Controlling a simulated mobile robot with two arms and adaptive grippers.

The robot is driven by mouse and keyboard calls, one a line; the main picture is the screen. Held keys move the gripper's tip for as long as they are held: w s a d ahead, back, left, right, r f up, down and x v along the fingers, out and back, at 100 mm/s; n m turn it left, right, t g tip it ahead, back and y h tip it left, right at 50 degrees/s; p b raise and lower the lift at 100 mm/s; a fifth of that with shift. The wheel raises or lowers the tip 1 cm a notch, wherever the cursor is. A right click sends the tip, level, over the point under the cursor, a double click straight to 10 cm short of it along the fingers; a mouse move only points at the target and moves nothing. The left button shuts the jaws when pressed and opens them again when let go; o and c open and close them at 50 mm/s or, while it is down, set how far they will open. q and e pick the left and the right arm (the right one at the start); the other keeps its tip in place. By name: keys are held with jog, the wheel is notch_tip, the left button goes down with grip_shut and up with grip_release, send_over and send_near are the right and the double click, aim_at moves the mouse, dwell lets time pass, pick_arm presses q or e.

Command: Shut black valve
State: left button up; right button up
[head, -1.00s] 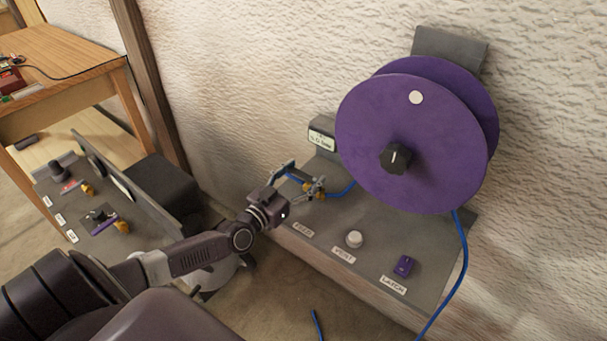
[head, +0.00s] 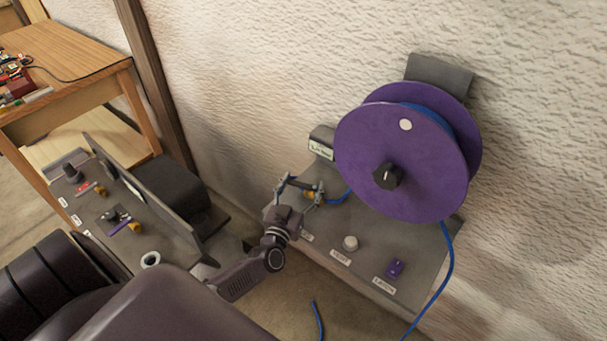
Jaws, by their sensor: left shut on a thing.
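My left gripper (head: 301,191) reaches in from below at the rear left of the grey reel panel (head: 372,248). It is shut on a small fitting (head: 309,195) at the end of the blue hose, behind the partly covered front label. The fitting is mostly hidden by the fingers; a yellowish bit shows, and I cannot tell if it is the black valve. A black knob (head: 387,176) with a white mark sits on the hub of the purple reel (head: 400,150). My right gripper is not in view.
A white vent knob (head: 350,243) and a purple latch switch (head: 395,268) stand on the panel. Blue hose (head: 444,262) hangs at its right. Another panel (head: 165,240) with black and yellow controls is at left, beside a wooden table (head: 75,70).

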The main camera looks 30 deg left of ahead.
pick_arm(q)
jog(key=shift+s+r+n+g+y+p, duration=0.1)
jog(key=shift+n+g+y+p, duration=0.15)
jog(key=shift+y, duration=0.2)
jog(key=shift+r+n+g+y+p, duration=0.1)
jog(key=shift+n+y+p, duration=0.05)
jog(key=shift+n+y, duration=0.25)
jog(key=o, duration=1.7)
jog(key=shift+f, duration=0.15)
jog(key=shift+s+d+f, duration=0.1)
jog(key=shift+s+d, duration=0.1)
jog(key=shift+s, duration=0.35)
jog(key=v, duration=1.1)
jog(key=shift+c, duration=0.4)
